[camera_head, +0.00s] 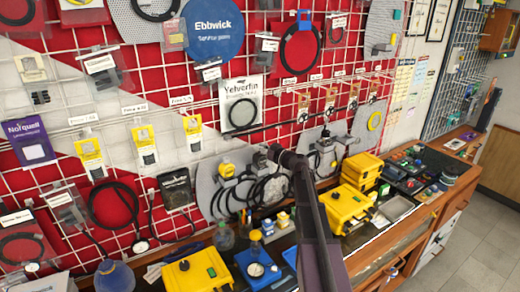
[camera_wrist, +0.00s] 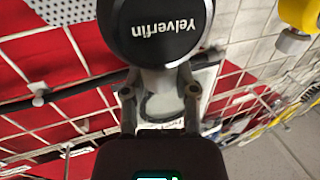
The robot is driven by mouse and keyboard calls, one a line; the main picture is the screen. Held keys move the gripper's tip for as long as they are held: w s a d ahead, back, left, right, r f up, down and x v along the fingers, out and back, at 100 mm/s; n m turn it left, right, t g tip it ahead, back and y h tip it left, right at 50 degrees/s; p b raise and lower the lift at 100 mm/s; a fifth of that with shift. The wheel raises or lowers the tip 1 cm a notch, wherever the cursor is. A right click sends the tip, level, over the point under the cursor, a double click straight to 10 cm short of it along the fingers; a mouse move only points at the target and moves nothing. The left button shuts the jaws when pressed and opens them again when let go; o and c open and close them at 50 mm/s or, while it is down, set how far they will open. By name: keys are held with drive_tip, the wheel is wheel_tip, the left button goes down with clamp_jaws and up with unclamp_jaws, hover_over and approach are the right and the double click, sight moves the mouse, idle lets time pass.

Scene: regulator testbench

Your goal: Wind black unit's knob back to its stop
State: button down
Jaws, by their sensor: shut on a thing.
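The black unit (camera_wrist: 163,25) has a round black face lettered "Yelverfin", which appears upside down at the top of the wrist view. A grey part of it runs down between the fingers of my gripper (camera_wrist: 160,78). My gripper is shut there, just below the black face. The knob itself is mostly hidden by the fingers, so its turn position cannot be read. In the head view my gripper (camera_head: 272,153) reaches the grey pegboard disc on the wall grid, and my arm covers part of the black unit.
A yellow-fronted unit (camera_head: 227,170) sits to the left on the same disc; a yellow piece (camera_wrist: 298,14) also shows in the wrist view. Black hoses (camera_head: 258,190) hang close by. Yellow cases (camera_head: 362,168) and small gauges crowd the bench below. The floor at right is clear.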

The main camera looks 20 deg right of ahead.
drive_tip(key=shift+w+n+g+y, duration=0.1)
drive_tip(key=shift+n+g+y, duration=0.2)
drive_tip(key=shift+y, duration=0.1)
drive_tip(key=n+g+y, duration=0.3)
drive_tip(key=y, duration=0.1)
drive_tip(key=shift+w+d+n+g, duration=0.1)
drive_tip(key=shift+n+g, duration=0.2)
drive_tip(key=shift+n+g+y, duration=1.1)
drive_tip(key=shift+n+g, duration=0.1)
drive_tip(key=shift+g, duration=0.4)
drive_tip(key=shift+s, duration=0.2)
drive_tip(key=shift+c, duration=1.8)
unclamp_jaws()
